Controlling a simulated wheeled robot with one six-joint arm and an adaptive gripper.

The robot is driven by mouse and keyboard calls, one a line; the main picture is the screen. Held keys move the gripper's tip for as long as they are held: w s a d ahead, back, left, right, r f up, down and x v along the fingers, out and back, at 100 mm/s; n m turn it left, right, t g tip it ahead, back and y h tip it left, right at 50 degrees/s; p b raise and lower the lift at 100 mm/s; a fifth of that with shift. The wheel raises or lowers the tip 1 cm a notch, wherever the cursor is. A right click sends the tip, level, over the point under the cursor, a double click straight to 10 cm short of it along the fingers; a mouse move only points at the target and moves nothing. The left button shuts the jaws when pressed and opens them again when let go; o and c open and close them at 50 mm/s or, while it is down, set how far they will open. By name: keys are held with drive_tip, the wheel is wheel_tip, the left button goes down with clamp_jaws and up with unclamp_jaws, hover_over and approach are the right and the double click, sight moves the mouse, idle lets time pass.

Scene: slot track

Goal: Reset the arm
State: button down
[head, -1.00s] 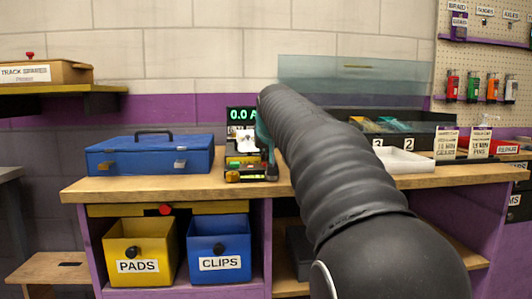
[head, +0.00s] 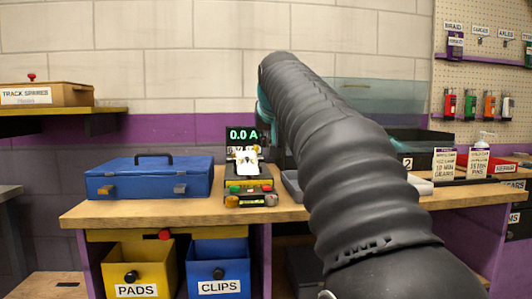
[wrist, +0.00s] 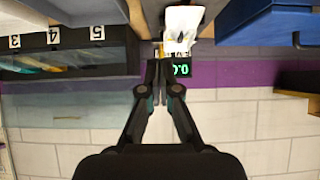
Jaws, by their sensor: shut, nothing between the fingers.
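My gripper (wrist: 158,72) is shut and empty in the wrist view, which shows the room upside down. Its fingertips meet in front of the power meter's green display (wrist: 180,70). In the head view my ribbed black arm rises across the right half and hides the gripper. The meter, reading 0.0 A (head: 243,134), stands on the workbench (head: 130,209) left of my arm. A white piece (head: 246,160) sits in front of the display. I cannot tell how far the fingertips are from the meter.
A blue case (head: 150,180) lies on the bench at left. The yellow PADS bin (head: 138,262) and blue CLIPS bin (head: 219,260) are below. Numbered dark compartments (wrist: 70,45) with a clear lid (head: 385,98) stand right of the arm. A pegboard (head: 484,75) holds bottles at right.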

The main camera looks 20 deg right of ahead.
drive_tip(key=shift+s+a+r, duration=0.15)
drive_tip(key=shift+s+r, duration=0.25)
drive_tip(key=shift+r, duration=0.2)
drive_tip(key=shift+s+f, duration=0.1)
drive_tip(key=s+a+f+n+g+y, duration=0.1)
drive_tip(key=s+a+f, duration=0.3)
drive_tip(key=s+f, duration=0.6)
drive_tip(key=s+a+f+n+g+y, duration=0.1)
drive_tip(key=s+a+f, duration=0.3)
drive_tip(key=s+f, duration=0.6)
drive_tip(key=s+a+f+n+g+y, duration=0.1)
drive_tip(key=s+a+f, duration=0.4)
drive_tip(key=s+f, duration=0.6)
wheel_tip(320, 180, down, 6)
drive_tip(key=shift+f+g, duration=0.2)
drive_tip(key=shift+g, duration=0.6)
